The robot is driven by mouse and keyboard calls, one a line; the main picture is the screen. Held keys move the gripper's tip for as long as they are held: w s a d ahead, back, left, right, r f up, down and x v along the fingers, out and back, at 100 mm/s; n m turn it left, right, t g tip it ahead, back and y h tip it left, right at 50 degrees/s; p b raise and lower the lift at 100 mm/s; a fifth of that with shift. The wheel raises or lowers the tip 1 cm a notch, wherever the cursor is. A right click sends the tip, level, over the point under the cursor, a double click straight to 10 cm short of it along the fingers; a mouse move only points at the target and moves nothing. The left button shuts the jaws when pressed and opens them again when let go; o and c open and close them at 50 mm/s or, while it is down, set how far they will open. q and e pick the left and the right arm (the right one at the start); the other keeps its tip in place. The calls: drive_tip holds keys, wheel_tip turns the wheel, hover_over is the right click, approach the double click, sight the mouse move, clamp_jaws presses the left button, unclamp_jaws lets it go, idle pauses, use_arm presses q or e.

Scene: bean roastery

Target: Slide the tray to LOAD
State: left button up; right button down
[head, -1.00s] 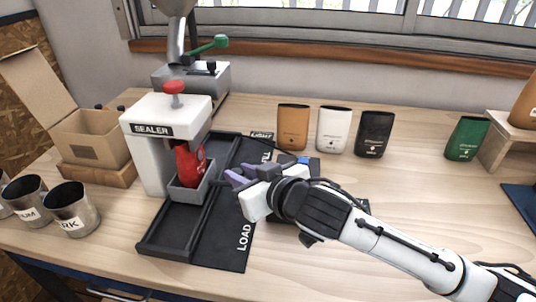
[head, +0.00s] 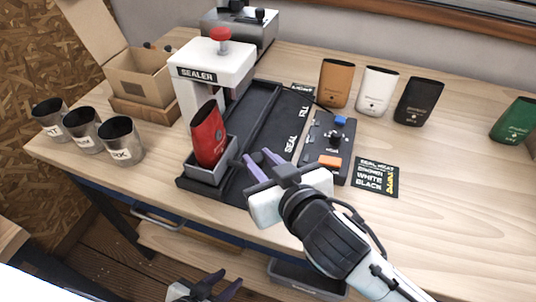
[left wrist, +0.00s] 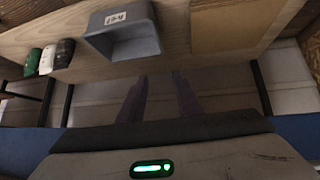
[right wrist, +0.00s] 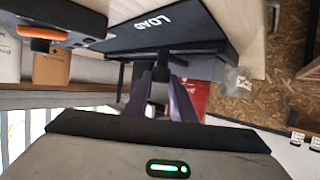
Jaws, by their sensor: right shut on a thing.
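The tray (head: 208,174) is a small grey open box with an upright, slightly tilted red pouch (head: 208,135) in it. It sits at the front end of the black track (head: 262,115), clear of the white sealer (head: 212,70). My right gripper (head: 262,163) is at the tray's right side, shut on a dark handle (right wrist: 160,88); the join with the tray is partly hidden. The LOAD mark (right wrist: 152,22) shows in the right wrist view; in the head view my right gripper covers it. My left gripper (head: 212,285) is low in front of the table, open and empty.
Several metal cups (head: 121,140) stand left of the tray. A control panel (head: 328,145) and a dark order card (head: 376,178) lie to the right. Brown, white and black pouches (head: 377,90) stand behind. A grey bin (left wrist: 122,38) shows in the left wrist view.

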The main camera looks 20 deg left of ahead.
drive_tip(key=shift+s+a+f, duration=0.1)
drive_tip(key=shift+s+f, duration=0.1)
drive_tip(key=c, duration=1.8)
unclamp_jaws()
drive_tip(key=shift+o, duration=1.4)
drive_tip(key=shift+s+r, duration=0.1)
drive_tip(key=v, duration=1)
drive_tip(key=shift+d, duration=0.2)
drive_tip(key=shift+s+r, duration=0.1)
